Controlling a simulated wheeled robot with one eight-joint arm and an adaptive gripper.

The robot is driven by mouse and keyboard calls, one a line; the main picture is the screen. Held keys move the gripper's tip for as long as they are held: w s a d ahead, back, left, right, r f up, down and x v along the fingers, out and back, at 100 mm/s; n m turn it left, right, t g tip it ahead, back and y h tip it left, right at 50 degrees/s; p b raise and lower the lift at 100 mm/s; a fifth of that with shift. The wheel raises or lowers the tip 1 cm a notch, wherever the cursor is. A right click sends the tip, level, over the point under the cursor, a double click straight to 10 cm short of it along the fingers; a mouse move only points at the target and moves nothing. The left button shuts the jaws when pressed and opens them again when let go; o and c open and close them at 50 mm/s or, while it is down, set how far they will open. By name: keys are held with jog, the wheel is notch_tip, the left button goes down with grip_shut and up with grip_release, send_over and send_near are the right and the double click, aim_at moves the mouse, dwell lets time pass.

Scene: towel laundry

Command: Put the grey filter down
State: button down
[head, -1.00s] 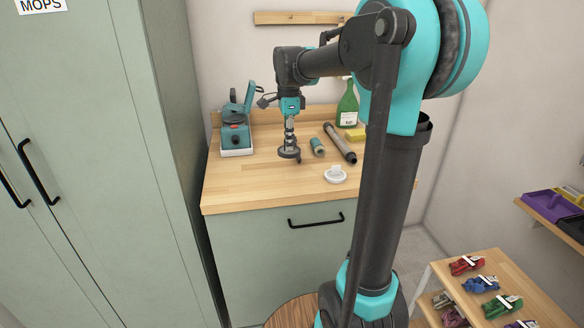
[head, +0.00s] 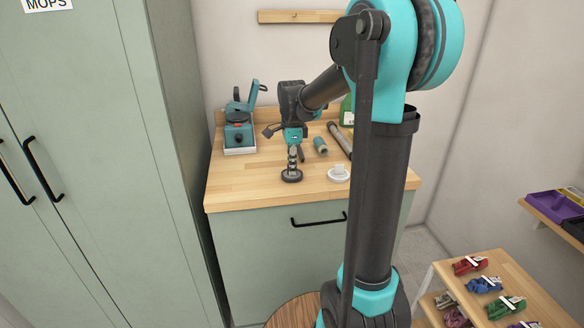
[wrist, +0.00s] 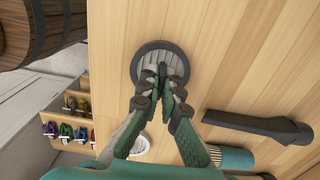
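The grey filter (head: 291,176) is a round, dark-rimmed disc with a ribbed grey face. It is at the front part of the wooden counter (head: 240,190), left of a white round filter (head: 338,175). My gripper (head: 293,155) points down right above it. In the wrist view my gripper (wrist: 168,76) has its fingers close together at the middle of the grey filter (wrist: 146,58), shut on it. The fingers hide part of its face. The filter looks level and at or very near the counter top; I cannot tell whether it touches.
A teal cylinder (head: 320,145), a long grey tube (head: 338,137) and a green bottle (head: 346,110) are behind to the right. A teal device (head: 239,136) stands at the back left. A dark nozzle (wrist: 262,127) lies near my gripper. The counter's front left is clear.

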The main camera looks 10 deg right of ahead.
jog(key=shift+f, duration=0.1)
jog(key=c, duration=1.7)
grip_release()
notch_tip(320, 180, up, 12)
jog(key=shift+r, duration=0.15)
